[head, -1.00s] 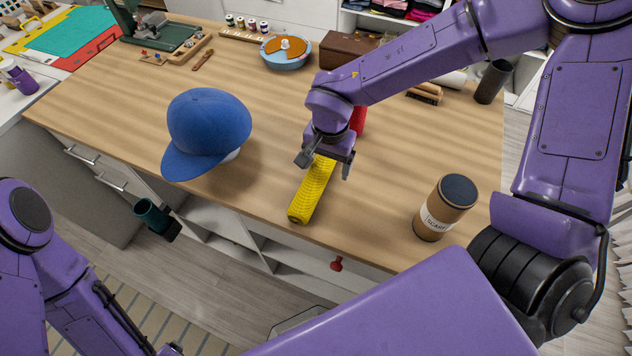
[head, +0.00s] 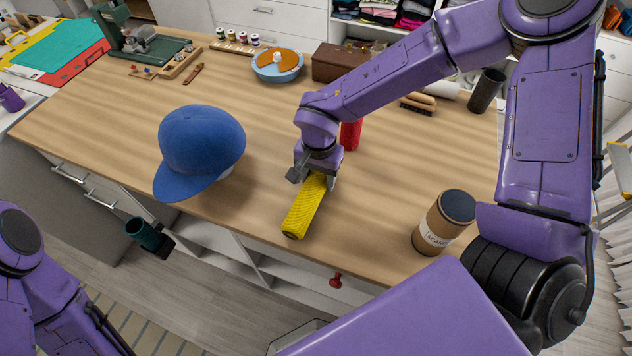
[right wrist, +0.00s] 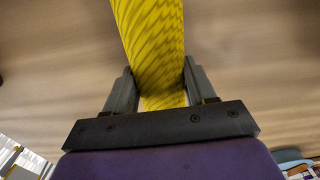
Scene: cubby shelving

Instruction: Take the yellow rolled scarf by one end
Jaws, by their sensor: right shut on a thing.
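The yellow rolled scarf (head: 304,207) is long and narrow, over the wooden table right of the blue cap. My right gripper (head: 313,179) is shut on its far end, and the near end sticks out toward the table's front edge. In the right wrist view the scarf (right wrist: 152,40) runs between the two fingers of the gripper (right wrist: 158,88), which touch its sides. Whether the scarf still touches the table is hard to tell. My left gripper does not show clearly; only part of the left arm is at lower left.
A blue cap (head: 201,150) is left of the scarf. A cardboard tube with a dark lid (head: 444,222) stands to the right. A red cylinder (head: 351,135) is behind my right gripper. Bare wood lies between.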

